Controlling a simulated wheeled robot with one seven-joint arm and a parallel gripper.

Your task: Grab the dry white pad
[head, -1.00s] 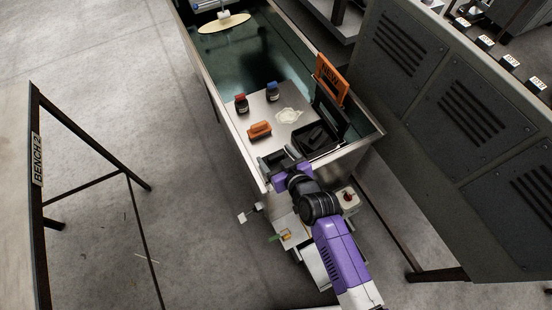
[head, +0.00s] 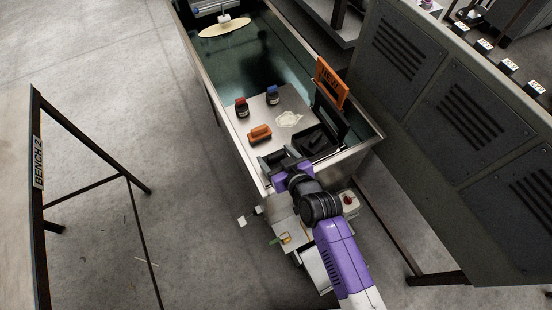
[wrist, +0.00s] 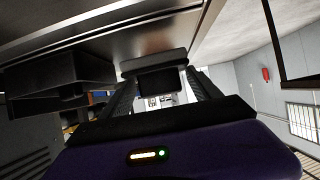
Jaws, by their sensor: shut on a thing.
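My gripper (head: 279,161) is over the near end of the long metal tank, beside the black tray. In the wrist view my gripper (wrist: 157,84) has its two dark fingers closed on a block-shaped thing (wrist: 154,62) with a grey upper edge and a dark face. Its true colour is hard to tell in the shade. A flat, crumpled white thing (head: 288,119) lies on the grey plate, apart from my gripper. An orange-brown block (head: 260,132) lies to its left.
The tank (head: 255,180) has metal walls close around my gripper. A black tray (head: 320,143) with dark contents and an upright orange sign (head: 332,80) are at the right.

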